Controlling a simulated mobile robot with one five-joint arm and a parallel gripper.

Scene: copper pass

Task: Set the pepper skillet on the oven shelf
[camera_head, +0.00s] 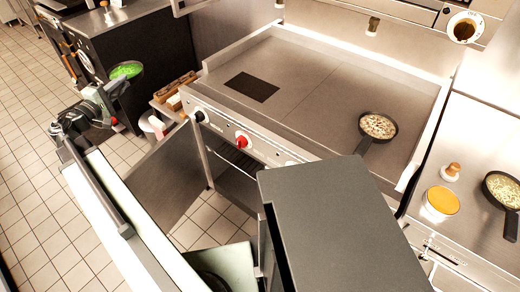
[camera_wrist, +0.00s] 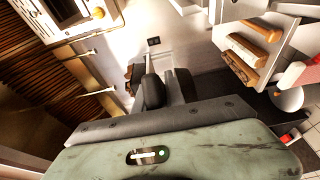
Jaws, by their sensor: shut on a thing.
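The pepper skillet (camera_head: 127,70), a dark pan with bright green contents, is at the upper left in the head view. My gripper (camera_head: 114,92) is shut on its handle side and holds it out to the left of the stove. The grip itself is small and partly hidden. The oven is under the griddle; part of its wire oven shelf (camera_head: 238,160) shows through the opening, well to the right of and below the skillet. In the wrist view dark finger parts (camera_wrist: 165,90) show, but I cannot make out the skillet there.
An open oven door (camera_head: 165,180) stands left of the opening. A mushroom skillet (camera_head: 378,125) is on the griddle (camera_head: 310,80). Another filled pan (camera_head: 503,188) and an orange-topped tub (camera_head: 441,201) are on the right counter. A dark counter (camera_head: 110,20) stands behind my gripper.

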